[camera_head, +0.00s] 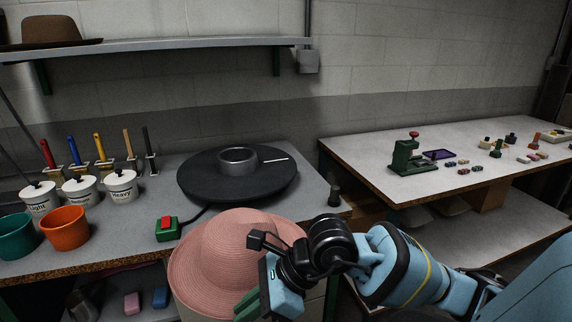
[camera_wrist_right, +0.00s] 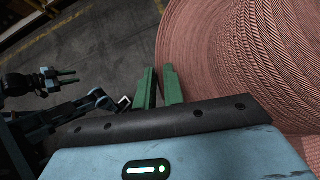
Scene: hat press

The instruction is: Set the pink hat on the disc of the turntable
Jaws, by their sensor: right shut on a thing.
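The pink hat (camera_head: 215,255) is woven, with a wide brim and a rounded crown that faces up and towards the camera. It hangs at the near edge of the left bench, and its lower brim runs close to the bottom of the picture. My right gripper (camera_head: 250,304) is shut on the brim at the hat's lower right. In the right wrist view its green fingers (camera_wrist_right: 160,88) meet the brim's edge beside the woven hat (camera_wrist_right: 240,70). The turntable's black disc (camera_head: 200,185), with a grey ring (camera_head: 238,160) at its middle, is bare on the bench behind the hat.
A green box with a red button (camera_head: 167,228) stands left of the hat, cabled towards the turntable. White pots (camera_head: 82,192), an orange bucket (camera_head: 65,228) and a teal bucket (camera_head: 17,236) fill the bench's left. A short dark post (camera_head: 334,195) stands at its right corner. A brown hat (camera_head: 50,32) lies on the shelf.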

